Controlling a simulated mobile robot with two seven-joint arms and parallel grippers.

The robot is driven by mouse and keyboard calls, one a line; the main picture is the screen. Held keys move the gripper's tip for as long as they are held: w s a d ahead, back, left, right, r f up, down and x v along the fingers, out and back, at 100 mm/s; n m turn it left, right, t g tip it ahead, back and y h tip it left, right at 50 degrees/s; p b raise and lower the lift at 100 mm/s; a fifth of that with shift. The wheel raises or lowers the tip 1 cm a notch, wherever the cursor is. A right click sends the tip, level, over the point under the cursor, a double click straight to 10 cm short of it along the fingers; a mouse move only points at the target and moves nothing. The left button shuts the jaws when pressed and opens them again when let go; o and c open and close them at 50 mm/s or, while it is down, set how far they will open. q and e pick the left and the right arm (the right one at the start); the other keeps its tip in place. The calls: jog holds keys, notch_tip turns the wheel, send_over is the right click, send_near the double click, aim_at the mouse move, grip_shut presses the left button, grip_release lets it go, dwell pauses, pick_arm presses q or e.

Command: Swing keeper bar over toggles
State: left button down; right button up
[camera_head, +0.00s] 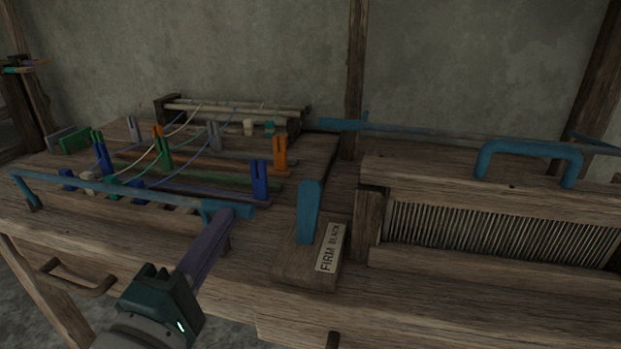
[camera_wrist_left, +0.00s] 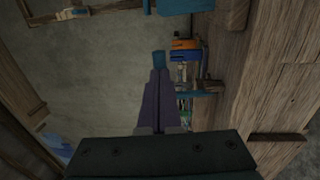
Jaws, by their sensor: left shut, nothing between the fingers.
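The keeper bar (camera_head: 120,190) is a long blue bar along the front of the toggle board. Its left end bends down to a mount, and its right end carries a blue block. Several toggles in blue (camera_head: 260,178), green (camera_head: 164,153), orange (camera_head: 280,155) and grey stand behind the bar. My left gripper (camera_head: 226,214) has its purple fingers shut, with the tips at the bar's right end; I cannot tell whether they touch it. The shut fingers also show in the left wrist view (camera_wrist_left: 158,95). My right gripper is not in view.
A reed frame (camera_head: 490,200) with a blue handle (camera_head: 528,150) fills the right side. Rollers (camera_head: 235,110) lie at the back. A drawer handle (camera_head: 77,278) juts out in front.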

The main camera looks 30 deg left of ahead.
pick_arm(q)
jog(key=w+g+p, duration=0.1)
jog(key=p, duration=0.1)
jog(key=w+r+g+p, duration=0.1)
jog(key=p, duration=0.1)
jog(key=w+r+g+h+p, duration=0.1)
jog(key=g+p, duration=0.1)
jog(key=p, duration=0.1)
jog(key=shift+w+a, duration=0.15)
jog(key=shift+a, duration=0.25)
jog(key=shift+w+f, duration=0.1)
jog(key=shift+w, duration=0.25)
jog(key=shift+x, duration=1.05)
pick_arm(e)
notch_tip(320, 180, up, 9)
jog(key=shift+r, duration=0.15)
pick_arm(q)
jog(key=shift+a, duration=0.1)
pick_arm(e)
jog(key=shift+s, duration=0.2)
